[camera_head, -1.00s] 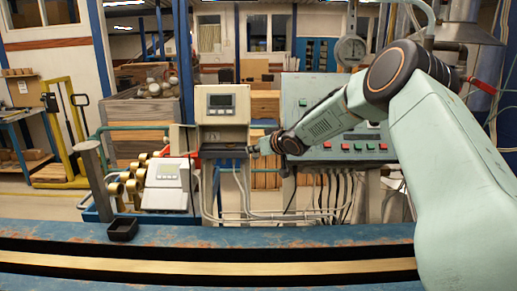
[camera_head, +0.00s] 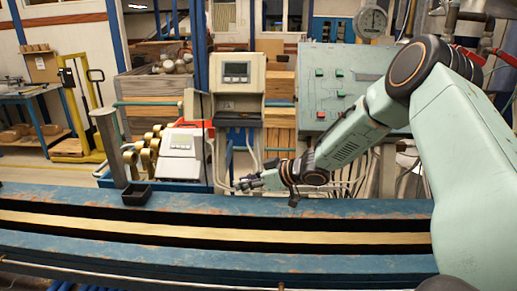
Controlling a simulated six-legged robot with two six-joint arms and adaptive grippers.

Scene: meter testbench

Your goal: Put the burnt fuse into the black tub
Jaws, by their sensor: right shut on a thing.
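The black tub (camera_head: 137,195) is a small, open, dark box on the blue bench beam at the left, in front of the grey post. My right gripper (camera_head: 243,184) comes in from the right and points left, low in front of the meter cabinet and right of the tub. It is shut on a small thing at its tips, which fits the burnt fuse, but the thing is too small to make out. The gripper is apart from the tub by a clear gap. My left gripper is not in view.
The meter cabinet (camera_head: 237,87) stands behind, with cables below it. A white meter (camera_head: 181,149) and brass fittings (camera_head: 145,155) sit behind the tub. A green control panel (camera_head: 345,88) is at the right. The blue beam (camera_head: 215,205) is clear between tub and gripper.

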